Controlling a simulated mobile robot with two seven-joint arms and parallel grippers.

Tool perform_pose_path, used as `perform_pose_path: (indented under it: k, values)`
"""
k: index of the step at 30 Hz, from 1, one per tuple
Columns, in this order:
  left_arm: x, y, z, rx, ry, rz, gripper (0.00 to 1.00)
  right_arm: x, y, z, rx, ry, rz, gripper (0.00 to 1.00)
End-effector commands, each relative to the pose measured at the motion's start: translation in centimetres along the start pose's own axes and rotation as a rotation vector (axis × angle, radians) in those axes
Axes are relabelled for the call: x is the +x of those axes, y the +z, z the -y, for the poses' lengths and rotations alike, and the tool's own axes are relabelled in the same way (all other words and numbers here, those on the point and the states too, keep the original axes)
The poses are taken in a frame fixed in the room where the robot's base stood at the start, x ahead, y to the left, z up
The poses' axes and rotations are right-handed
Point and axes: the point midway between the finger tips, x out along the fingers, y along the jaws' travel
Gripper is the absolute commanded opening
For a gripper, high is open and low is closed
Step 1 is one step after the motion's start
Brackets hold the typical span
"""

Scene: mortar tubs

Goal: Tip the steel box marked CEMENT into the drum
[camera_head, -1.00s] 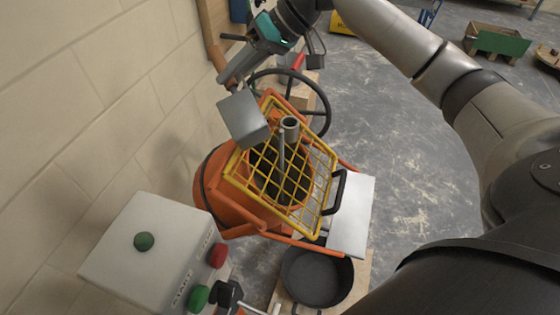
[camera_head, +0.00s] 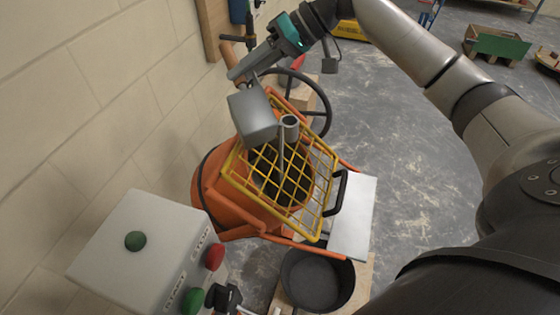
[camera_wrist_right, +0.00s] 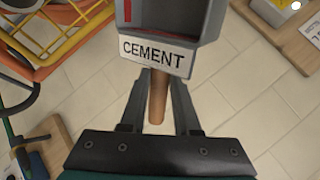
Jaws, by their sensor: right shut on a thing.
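My right gripper (camera_head: 238,72) is shut on the wooden handle of the steel box (camera_head: 252,116). In the right wrist view the handle (camera_wrist_right: 157,98) runs between the two fingers, and the box (camera_wrist_right: 210,22) carries a white CEMENT label (camera_wrist_right: 155,56). A red line shows on its inner wall; I cannot tell what it holds. In the head view the box hangs over the upper left edge of the yellow grid (camera_head: 297,205) covering the mouth of the orange drum (camera_head: 228,212). The grid also shows in the wrist view (camera_wrist_right: 50,40). My left gripper is not in view.
A grey upright tube (camera_head: 289,122) stands at the grid beside the box. A black handwheel (camera_head: 328,105) is behind. A control box (camera_head: 135,250) with green and red buttons stands at lower left, against the block wall. A black pan (camera_head: 317,280) sits below the drum.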

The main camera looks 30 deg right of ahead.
Motion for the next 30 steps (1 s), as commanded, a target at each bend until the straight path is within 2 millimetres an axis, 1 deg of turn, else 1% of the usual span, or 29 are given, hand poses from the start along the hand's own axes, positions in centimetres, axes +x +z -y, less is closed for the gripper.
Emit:
perform_pose_path:
  k: [30]
  values:
    - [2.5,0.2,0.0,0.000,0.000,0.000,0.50,-0.7,0.5,-1.5,0.036,-0.123,-0.059,0.00]
